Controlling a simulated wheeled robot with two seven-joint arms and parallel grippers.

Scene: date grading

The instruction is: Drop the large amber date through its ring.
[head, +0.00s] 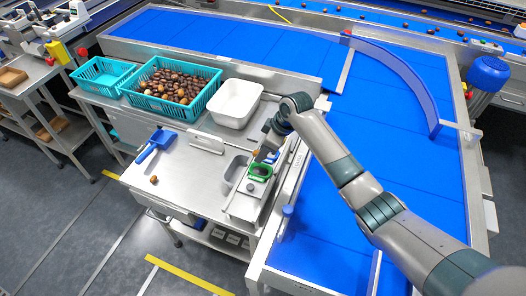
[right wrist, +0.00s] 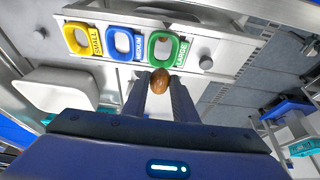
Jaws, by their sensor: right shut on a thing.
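My right gripper (right wrist: 160,88) is shut on an amber-brown date (right wrist: 160,80), held between its fingertips. In the right wrist view the date shows just below the green ring marked LARGE (right wrist: 182,52), overlapping the lower edge of its opening area; the height gap cannot be told. A blue ring marked MEDIUM (right wrist: 138,45) and a yellow ring marked SMALL (right wrist: 70,38) stand beside it in a row on a metal plate. In the head view the green ring (head: 260,177) lies just below the right gripper (head: 260,157). My left gripper is not in view.
Another brown date (head: 154,179) lies on the steel table near a blue scoop (head: 162,138). A teal crate full of dates (head: 135,101), an empty teal crate (head: 80,83) and a white bin (head: 218,112) stand behind. A blue conveyor (head: 320,240) runs at the right.

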